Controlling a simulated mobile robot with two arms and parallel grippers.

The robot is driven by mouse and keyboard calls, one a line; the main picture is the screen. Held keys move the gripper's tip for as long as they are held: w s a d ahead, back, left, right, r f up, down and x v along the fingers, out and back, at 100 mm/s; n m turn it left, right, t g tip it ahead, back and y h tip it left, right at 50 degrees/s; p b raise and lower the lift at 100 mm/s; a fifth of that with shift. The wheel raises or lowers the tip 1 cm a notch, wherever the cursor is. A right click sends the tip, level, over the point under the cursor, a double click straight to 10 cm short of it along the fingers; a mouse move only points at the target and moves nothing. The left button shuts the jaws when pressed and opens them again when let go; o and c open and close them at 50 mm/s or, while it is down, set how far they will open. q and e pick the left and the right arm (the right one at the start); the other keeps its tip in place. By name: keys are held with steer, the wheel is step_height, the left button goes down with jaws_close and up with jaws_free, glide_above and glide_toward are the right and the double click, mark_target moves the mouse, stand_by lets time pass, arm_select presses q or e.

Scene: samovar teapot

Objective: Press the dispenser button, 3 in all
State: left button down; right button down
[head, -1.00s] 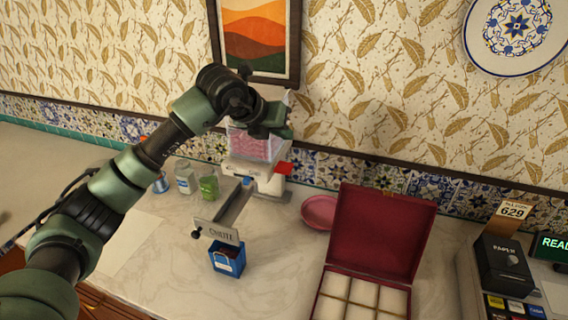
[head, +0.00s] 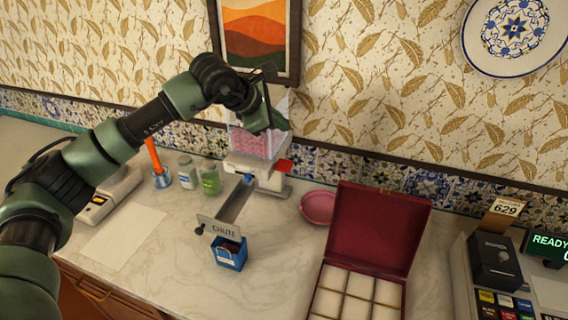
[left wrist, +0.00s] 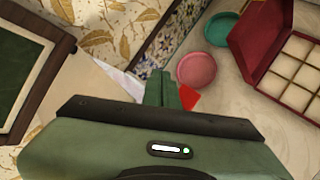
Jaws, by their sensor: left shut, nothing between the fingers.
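The dispenser (head: 250,168) stands against the tiled wall, with a white base and a clear hopper of pink pieces (head: 258,143). A red tab (head: 284,166) sticks out at its right side, and a small blue part (head: 248,179) is at its front. The red tab also shows in the left wrist view (left wrist: 189,97), beside my fingers. My left gripper (head: 274,124) is shut and empty, in front of the upper hopper in the head view. Its closed fingers show in the left wrist view (left wrist: 162,90). Contact with the dispenser cannot be told. My right gripper is out of view.
An open red box (head: 376,233) and a pink dish (head: 318,207) are to the right. Jars (head: 210,180) stand left of the dispenser. A register (head: 497,262) is far right.

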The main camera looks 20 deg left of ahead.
arm_select(q)
steer(key=shift+f, duration=0.1)
steer(key=b, duration=0.4)
glide_above(281, 166)
step_height(281, 166, down, 8)
steer(key=shift+r, duration=0.1)
steer(key=shift+f+b, duration=0.4)
steer(key=shift+f, duration=0.1)
steer(key=shift+r, duration=0.1)
stand_by(1.5)
steer(key=shift+f+b, duration=0.4)
steer(key=shift+b, duration=0.2)
